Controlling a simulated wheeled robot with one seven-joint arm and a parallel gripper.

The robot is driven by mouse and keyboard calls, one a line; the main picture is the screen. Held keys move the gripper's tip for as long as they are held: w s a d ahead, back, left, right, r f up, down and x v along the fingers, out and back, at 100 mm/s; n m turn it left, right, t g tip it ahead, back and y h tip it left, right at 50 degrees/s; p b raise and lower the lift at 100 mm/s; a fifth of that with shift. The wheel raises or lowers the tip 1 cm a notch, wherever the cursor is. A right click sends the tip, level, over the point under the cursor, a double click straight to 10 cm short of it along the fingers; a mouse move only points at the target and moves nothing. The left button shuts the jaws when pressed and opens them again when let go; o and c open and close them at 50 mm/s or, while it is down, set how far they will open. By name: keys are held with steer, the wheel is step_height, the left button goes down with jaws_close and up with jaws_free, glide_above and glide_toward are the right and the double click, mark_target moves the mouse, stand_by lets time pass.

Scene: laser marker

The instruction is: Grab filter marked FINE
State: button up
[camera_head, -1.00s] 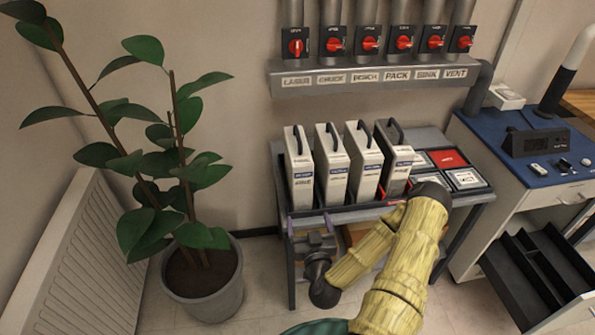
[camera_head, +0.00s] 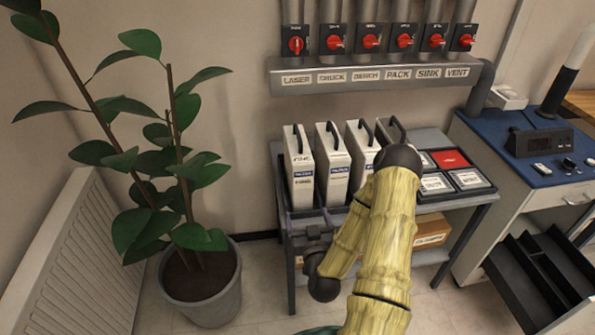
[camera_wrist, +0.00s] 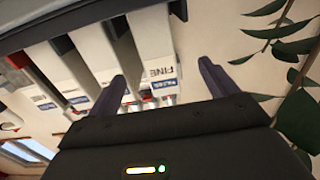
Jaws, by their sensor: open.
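In the wrist view a tall pale filter labelled FINE (camera_wrist: 154,40) stands beyond my fingers, roughly in line with the gap between them. By its place nearest the plant, it matches the leftmost filter (camera_head: 299,175) in the head view, where its small print is hard to read. It stands upright on the grey cart and has a dark handle on top. My gripper (camera_wrist: 162,88) is open and empty, its two dark purple fingers spread. In the head view my gripper (camera_head: 307,219) is at the cart's front edge, before that filter.
More filters (camera_head: 332,172) stand close to its right in a row on the cart (camera_head: 424,211). A tray with a red square (camera_head: 450,159) lies further right. A potted plant (camera_head: 205,290) is left of the cart. Labelled switches (camera_head: 370,41) are on the wall above.

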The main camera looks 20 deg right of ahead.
mark_target(301, 191)
steer(key=b+x, duration=0.4)
steer(key=shift+w+d+b, duration=0.2)
steer(key=shift+w+b, duration=0.05)
steer(key=shift+b, duration=0.05)
steer(key=b, duration=0.4)
steer(key=shift+w+d, duration=0.1)
steer(key=shift+w, duration=0.2)
steer(key=b, duration=0.3)
steer(key=shift+b, duration=0.3)
steer(key=shift+w+r, duration=0.2)
steer(key=shift+w, duration=0.15)
steer(key=x, duration=0.4)
steer(key=shift+w, duration=0.1)
